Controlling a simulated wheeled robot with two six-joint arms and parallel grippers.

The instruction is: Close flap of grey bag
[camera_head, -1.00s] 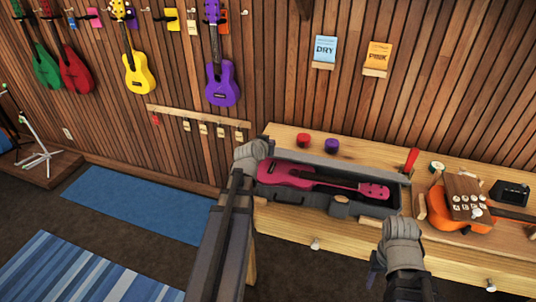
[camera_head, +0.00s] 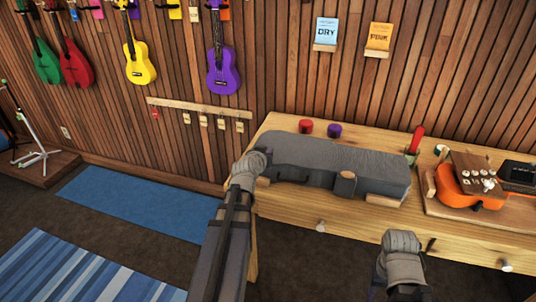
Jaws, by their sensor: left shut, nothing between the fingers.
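The grey bag (camera_head: 335,163) lies on the wooden workbench with its flap down over the top. The pink ukulele inside is hidden. A small grey block-like part (camera_head: 345,184) sits on the bag's front side. My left gripper (camera_head: 262,178) is shut and empty at the bag's left end, mostly hidden by its own wrist; I cannot tell whether it touches the bag. My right gripper (camera_head: 380,268) is low in front of the bench, apart from the bag, and its fingers are too hidden to read.
A red jar (camera_head: 305,126) and a purple jar (camera_head: 334,130) stand behind the bag.

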